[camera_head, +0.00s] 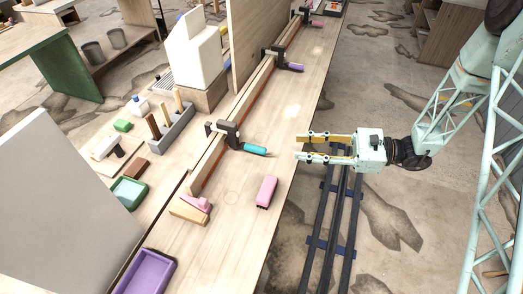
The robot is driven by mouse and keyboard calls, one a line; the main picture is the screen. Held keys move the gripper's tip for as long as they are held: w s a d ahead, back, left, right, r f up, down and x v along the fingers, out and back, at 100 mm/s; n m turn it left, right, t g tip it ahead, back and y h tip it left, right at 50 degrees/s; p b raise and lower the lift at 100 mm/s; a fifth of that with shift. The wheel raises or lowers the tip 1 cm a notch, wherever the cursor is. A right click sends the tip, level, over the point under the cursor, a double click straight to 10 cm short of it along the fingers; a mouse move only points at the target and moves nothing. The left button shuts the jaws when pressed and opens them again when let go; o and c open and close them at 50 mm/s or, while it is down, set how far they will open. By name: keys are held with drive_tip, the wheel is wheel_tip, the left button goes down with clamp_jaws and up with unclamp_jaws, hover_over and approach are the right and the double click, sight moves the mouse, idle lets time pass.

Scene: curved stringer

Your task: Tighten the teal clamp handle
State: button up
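The teal clamp handle (255,150) sticks out to the right from a black clamp (229,135). The clamp sits on the long curved wooden strip (207,178) along the bench. My gripper (298,147) is to the right of the teal handle, at the bench's right edge, with its fingers pointing left toward it. The two fingers are apart with a gap between them, and nothing is between them. A clear gap separates the fingertips from the handle's tip.
Clamps with a purple handle (289,67) and a pink handle (314,22) stand farther along the strip. A pink block (266,191) and a small wooden plane (191,208) lie nearer on the bench (232,230). A purple tray (146,273) is at the front. Rails (331,220) run along the floor.

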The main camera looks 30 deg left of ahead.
sight(261, 150)
drive_tip(key=f+m, duration=0.1)
drive_tip(key=f, duration=0.2)
drive_tip(key=w+a+f+m+t+y, duration=0.1)
drive_tip(key=f, duration=0.3)
drive_tip(key=w+a+f+m+t+y, duration=0.1)
drive_tip(key=f, duration=0.2)
drive_tip(key=shift+a+f+m+p, duration=0.25)
drive_tip(key=shift+f+m+p, duration=0.05)
drive_tip(key=shift+f+m, duration=0.1)
drive_tip(key=shift+a, duration=0.1)
drive_tip(key=shift+x, duration=6.8)
drive_tip(key=shift+w, duration=0.15)
drive_tip(key=shift+c, duration=0.2)
drive_tip(key=c, duration=0.8)
